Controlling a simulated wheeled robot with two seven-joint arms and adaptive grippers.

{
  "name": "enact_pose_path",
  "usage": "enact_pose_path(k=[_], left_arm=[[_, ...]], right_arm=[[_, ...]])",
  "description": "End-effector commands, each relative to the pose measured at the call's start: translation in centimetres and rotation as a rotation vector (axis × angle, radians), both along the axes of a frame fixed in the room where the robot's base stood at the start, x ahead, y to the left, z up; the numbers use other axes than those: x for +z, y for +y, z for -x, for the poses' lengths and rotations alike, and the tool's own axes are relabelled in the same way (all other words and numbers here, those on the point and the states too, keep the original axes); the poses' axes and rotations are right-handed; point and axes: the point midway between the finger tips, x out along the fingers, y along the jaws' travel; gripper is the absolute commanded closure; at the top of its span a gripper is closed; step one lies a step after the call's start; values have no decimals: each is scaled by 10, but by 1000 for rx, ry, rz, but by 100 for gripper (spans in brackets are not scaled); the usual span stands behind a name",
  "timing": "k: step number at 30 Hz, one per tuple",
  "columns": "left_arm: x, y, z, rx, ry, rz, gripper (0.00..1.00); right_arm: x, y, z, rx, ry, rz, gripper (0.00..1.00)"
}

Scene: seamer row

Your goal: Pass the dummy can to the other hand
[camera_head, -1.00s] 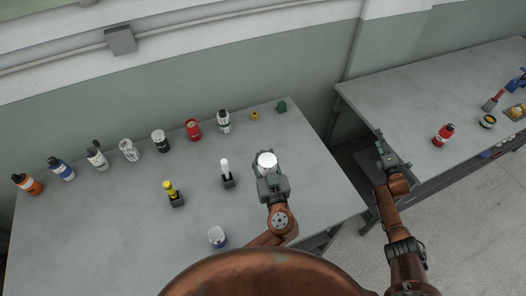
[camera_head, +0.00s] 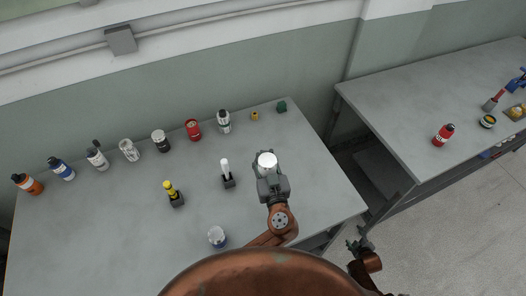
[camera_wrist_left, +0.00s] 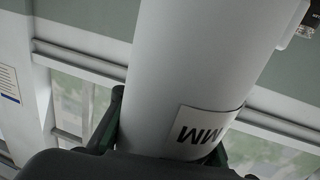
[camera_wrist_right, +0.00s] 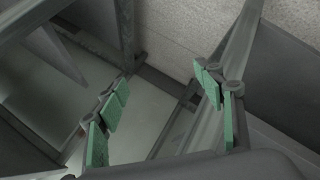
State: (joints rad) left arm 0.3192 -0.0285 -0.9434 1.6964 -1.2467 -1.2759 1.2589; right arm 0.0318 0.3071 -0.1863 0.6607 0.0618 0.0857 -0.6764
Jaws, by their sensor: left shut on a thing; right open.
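The dummy can (camera_head: 267,160) is a white cylinder held above the right part of the left table. My left gripper (camera_head: 269,169) is shut on it. In the left wrist view the can (camera_wrist_left: 195,70) fills the middle and carries a label with dark letters, partly cut off by the gripper. My right gripper (camera_head: 359,246) is low, at the gap to the right of the left table, apart from the can. In the right wrist view the right gripper (camera_wrist_right: 165,105) is open, its green pads wide apart with nothing between them.
Several bottles and cans line the back of the left table (camera_head: 110,215), among them a red can (camera_head: 192,129). A yellow-topped tool (camera_head: 172,193), a white-topped one (camera_head: 227,173) and a clear jar (camera_head: 217,237) stand nearer. A red bottle (camera_head: 443,135) stands on the right table (camera_head: 400,100).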

Motion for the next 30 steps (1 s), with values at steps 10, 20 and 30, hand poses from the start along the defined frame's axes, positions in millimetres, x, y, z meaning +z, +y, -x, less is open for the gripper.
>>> enact_pose_path(k=[10,20,30], left_arm=[[1,0,0,0,-1,1,100],[1,0,0,0,-1,1,100],[1,0,0,0,-1,1,100]], right_arm=[[-84,57,156,-269,239,-210,38],[-129,118,306,-553,451,-354,38],[-141,156,391,-731,567,-411,38]])
